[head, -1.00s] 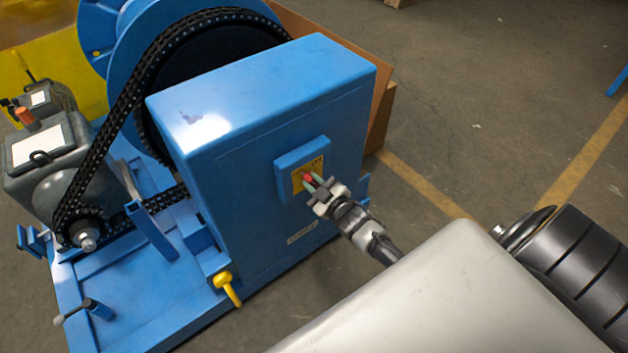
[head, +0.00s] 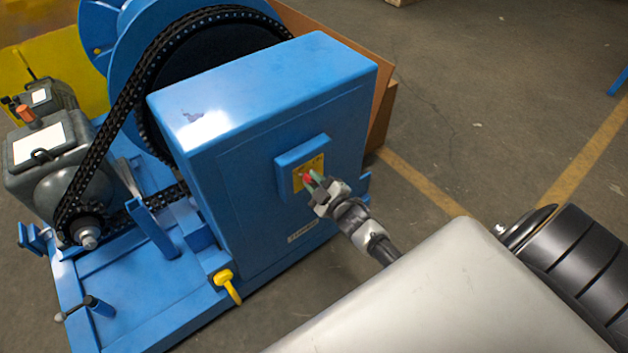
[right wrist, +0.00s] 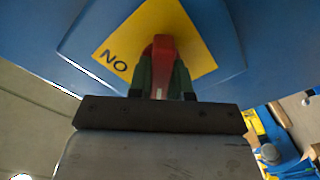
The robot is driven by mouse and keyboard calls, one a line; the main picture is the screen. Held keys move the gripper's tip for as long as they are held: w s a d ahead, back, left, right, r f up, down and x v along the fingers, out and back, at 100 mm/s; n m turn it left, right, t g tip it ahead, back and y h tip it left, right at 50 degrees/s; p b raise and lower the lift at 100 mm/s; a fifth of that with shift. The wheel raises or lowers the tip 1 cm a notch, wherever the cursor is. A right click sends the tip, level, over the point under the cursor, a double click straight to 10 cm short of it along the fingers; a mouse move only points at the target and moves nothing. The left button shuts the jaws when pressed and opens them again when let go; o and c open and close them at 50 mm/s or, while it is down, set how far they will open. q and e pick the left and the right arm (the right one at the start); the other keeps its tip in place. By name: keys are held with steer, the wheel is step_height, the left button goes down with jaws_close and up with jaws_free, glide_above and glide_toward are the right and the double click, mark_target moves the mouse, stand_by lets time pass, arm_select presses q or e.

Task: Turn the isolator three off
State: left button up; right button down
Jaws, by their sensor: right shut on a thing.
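The isolator has a red handle (right wrist: 161,58) on a yellow plate (right wrist: 120,35), mounted on the side of a blue cabinet (head: 285,85). In the head view the yellow plate (head: 299,180) sits in a blue box on that side. My right gripper (head: 313,180) is at the plate, and its green-tipped fingers are shut on the red handle. In the right wrist view my right gripper (right wrist: 161,75) has one finger on each side of the handle. The letters "NO" read on the plate left of the handle; the rest is hidden. My left gripper is not in view.
A chain (head: 110,125) runs over a large wheel left of the cabinet, down to a grey motor unit (head: 45,150). A yellow handle (head: 227,285) sticks out at the blue base's front. Open floor (head: 470,110) lies to the right.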

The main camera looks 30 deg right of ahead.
steer(key=c, duration=1)
jaws_free()
steer(key=shift+c, duration=0.2)
steer(key=shift+s, duration=0.1)
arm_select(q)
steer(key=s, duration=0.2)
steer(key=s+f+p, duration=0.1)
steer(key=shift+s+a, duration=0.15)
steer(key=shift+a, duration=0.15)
arm_select(e)
steer(key=s, duration=1)
steer(key=shift+s+d, duration=0.3)
steer(key=shift+d, duration=0.1)
